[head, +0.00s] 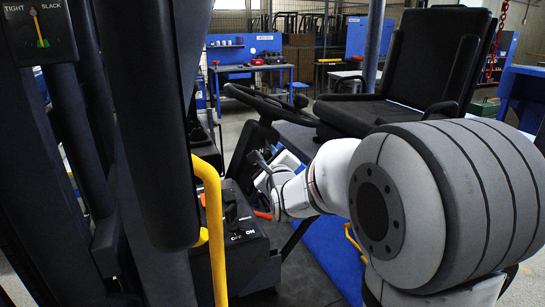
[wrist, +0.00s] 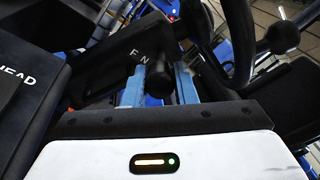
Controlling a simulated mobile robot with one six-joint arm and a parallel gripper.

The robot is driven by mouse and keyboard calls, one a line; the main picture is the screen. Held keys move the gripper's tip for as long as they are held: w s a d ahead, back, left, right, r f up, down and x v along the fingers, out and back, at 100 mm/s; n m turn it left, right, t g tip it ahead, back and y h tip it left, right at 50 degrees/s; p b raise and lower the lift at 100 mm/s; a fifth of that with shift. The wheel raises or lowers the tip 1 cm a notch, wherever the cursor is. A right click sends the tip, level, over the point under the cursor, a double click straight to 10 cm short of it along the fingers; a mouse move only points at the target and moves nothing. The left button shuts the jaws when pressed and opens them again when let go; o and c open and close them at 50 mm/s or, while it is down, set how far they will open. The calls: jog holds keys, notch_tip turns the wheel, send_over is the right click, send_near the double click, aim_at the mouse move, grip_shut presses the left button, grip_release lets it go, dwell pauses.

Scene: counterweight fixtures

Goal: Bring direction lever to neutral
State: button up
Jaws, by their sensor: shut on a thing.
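The direction lever (wrist: 160,84) is a dark lever with a rounded end, in the middle of the wrist view. Behind it is a dark housing (wrist: 118,62) with the white letters F and N. The lever end shows just below and right of the N; any further letter is hidden. My gripper (wrist: 158,88) has its two blue-grey fingers on either side of the lever and is shut on it. In the head view my white arm reaches left to the steering column, and the fingers are hard to make out there.
The steering wheel (head: 270,103) and black seat (head: 393,68) are close behind my arm. A yellow grab rail (head: 214,235) and a control box (head: 240,240) marked ON stand at left. A round black knob (wrist: 284,34) is at right in the wrist view.

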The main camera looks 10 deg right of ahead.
grip_shut()
jog(key=d+y+b, duration=0.1)
jog(key=b, duration=0.1)
jog(key=shift+d+f+n+b, duration=0.1)
jog(key=shift+f+n+b, duration=0.2)
jog(key=shift+f, duration=0.05)
jog(key=shift+d+f+n+t+y+b, duration=0.2)
jog(key=shift+d+n+y, duration=0.3)
jog(key=shift+y, duration=0.3)
jog(key=shift+d+f+n+t+y+b, duration=0.1)
jog(key=shift+d+n+y+b, duration=0.1)
jog(key=shift+d+n+y, duration=0.35)
jog(key=shift+y, duration=0.25)
jog(key=o, duration=0.8)
grip_release()
